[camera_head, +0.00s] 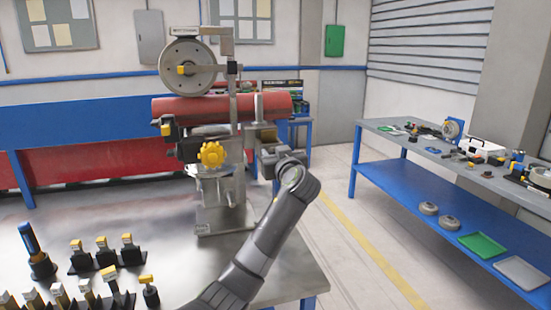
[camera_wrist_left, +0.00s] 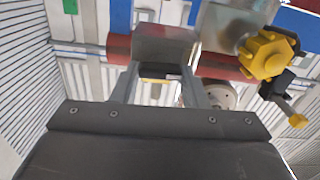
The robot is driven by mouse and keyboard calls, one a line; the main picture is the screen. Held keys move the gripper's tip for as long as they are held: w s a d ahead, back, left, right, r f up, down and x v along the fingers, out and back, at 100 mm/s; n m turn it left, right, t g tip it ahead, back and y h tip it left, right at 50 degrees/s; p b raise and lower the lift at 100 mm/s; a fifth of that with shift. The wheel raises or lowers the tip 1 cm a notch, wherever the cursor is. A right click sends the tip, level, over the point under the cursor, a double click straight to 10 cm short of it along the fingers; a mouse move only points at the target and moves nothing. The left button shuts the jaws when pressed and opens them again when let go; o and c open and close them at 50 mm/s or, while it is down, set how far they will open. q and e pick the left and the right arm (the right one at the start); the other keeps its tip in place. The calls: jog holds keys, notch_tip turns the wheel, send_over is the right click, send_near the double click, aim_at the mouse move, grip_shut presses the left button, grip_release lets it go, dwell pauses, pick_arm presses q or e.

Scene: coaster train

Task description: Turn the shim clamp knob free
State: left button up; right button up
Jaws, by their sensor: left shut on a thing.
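A yellow lobed knob (camera_head: 211,154) sits on the front of the grey metal stand (camera_head: 222,215) on the table. It also shows at the upper right of the left wrist view (camera_wrist_left: 262,56). My left gripper (camera_head: 264,152) is at the right side of the stand, apart from this knob. In the left wrist view its fingers (camera_wrist_left: 160,85) are closed on a grey metal block (camera_wrist_left: 165,42). The fingertips are partly hidden in the head view. I cannot tell how the block joins the stand. My right gripper is not in view.
A red cylinder (camera_head: 180,108) lies across the stand, below a grey wheel (camera_head: 187,66). Small yellow-topped black parts (camera_head: 104,252) and a blue-handled tool (camera_head: 35,250) stand at the table's left front. A blue bench (camera_head: 420,195) is at right, beyond open floor.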

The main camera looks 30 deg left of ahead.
pick_arm(q)
jog(key=shift+s+a+f+n+b, duration=0.1)
jog(key=shift+f+n+b, duration=0.1)
jog(key=shift+n+b, duration=4.65)
jog(key=shift+s+f+n+b, duration=0.15)
jog(key=shift+n+b, duration=3.7)
jog(key=shift+b, duration=1.95)
jog(key=shift+w, duration=0.1)
jog(key=o, duration=1)
jog(key=shift+r, duration=0.1)
